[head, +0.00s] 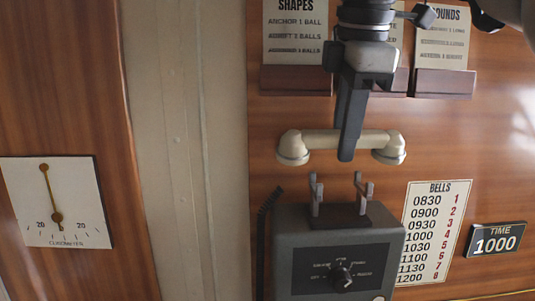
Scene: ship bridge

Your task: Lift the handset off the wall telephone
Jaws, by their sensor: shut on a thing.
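The cream handset (318,140) is level in front of the wood wall, above the grey wall telephone (340,248). It is clear of the two upright cradle prongs (338,192) on top of the telephone, which stand empty. My gripper (348,150) comes down from above and is shut on the handset's bar, right of its middle. The finger hides part of the bar. A dark coiled cord (266,206) shows at the telephone's left side.
Card holders with signs (296,50) are on the wall behind my wrist. A bells card (433,232) and a time plate (495,239) are at right. A clinometer (55,203) hangs at left. The wall between the handset and the clinometer is bare.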

